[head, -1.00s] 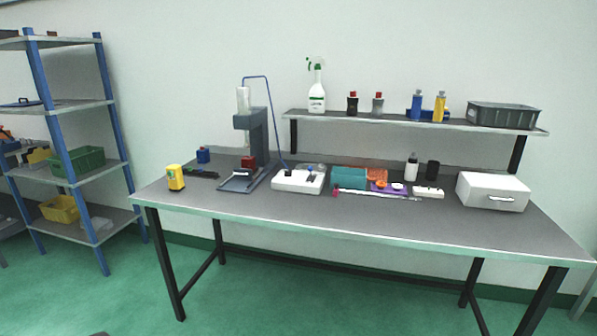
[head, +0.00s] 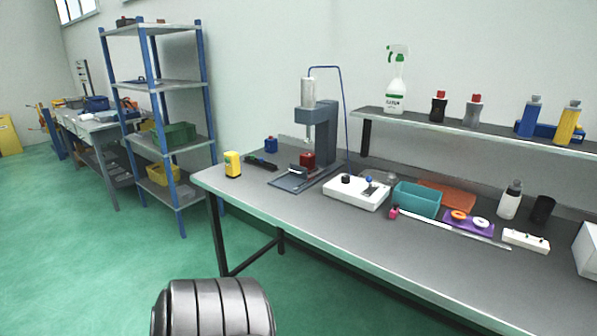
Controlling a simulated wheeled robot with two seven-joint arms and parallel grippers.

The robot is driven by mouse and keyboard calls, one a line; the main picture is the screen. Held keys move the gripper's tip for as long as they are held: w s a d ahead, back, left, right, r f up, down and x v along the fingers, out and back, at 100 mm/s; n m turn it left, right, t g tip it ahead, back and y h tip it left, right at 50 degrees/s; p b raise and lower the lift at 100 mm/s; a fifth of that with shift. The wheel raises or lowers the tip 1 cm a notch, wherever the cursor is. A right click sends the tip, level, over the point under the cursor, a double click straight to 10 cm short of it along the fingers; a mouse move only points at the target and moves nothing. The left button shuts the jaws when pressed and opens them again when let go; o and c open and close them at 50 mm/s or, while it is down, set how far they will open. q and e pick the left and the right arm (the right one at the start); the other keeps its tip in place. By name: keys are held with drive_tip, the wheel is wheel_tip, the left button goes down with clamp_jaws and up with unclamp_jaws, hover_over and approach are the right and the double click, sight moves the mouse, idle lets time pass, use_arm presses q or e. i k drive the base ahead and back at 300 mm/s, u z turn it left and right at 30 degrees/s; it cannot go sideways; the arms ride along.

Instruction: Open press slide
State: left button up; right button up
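The press (head: 318,125) stands on the left part of the workbench, with a grey column, a pale cylinder on top and a blue hose running down its right side. Its base plate (head: 289,182) lies on the bench top. A red block (head: 307,160) sits at the base, with a small grey bar-like part (head: 299,170) beside it; I cannot tell for certain which part is the slide. A dark ribbed part of my own body shows at the bottom. Neither gripper is in view.
The workbench (head: 400,258) also holds a white control box (head: 355,193), a teal bin (head: 416,200) and a yellow device (head: 232,164). A raised shelf (head: 480,130) carries bottles. A blue-posted rack (head: 180,140) stands left. Green floor is free at front left.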

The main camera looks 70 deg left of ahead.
sight(304, 168)
drive_tip(key=u, duration=0.65)
drive_tip(key=i, duration=0.95)
drive_tip(key=u, duration=0.9)
